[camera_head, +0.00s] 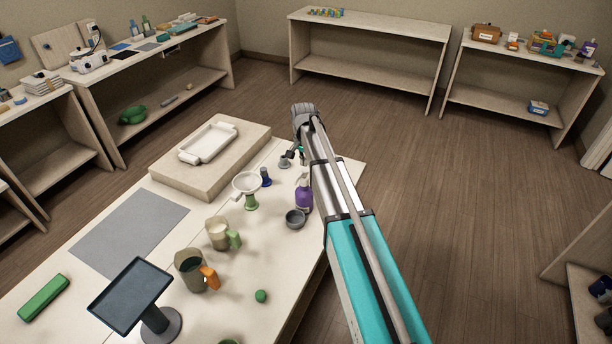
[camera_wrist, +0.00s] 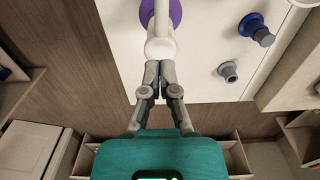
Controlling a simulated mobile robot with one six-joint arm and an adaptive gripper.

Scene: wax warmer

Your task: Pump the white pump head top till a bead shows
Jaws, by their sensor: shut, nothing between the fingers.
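A purple pump bottle (camera_head: 303,198) stands on the white table beside a small grey bowl, below my arm's end. In the wrist view its white pump head (camera_wrist: 160,47) is at top centre, with the purple bottle body (camera_wrist: 175,14) partly showing behind it. My gripper (camera_wrist: 160,66) is shut and empty, its fingertips together right at the near edge of the white head. I cannot tell whether they touch it or hover just above it. In the head view my arm partly hides the pump top. I see no bead.
A grey bowl (camera_head: 295,218), a blue stamp-like piece (camera_head: 265,177) and a white strainer-like dish (camera_head: 247,183) stand near the bottle. Two mugs, a tablet stand (camera_head: 133,294) and a white tray (camera_head: 208,143) are farther off. The floor right of the table is clear.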

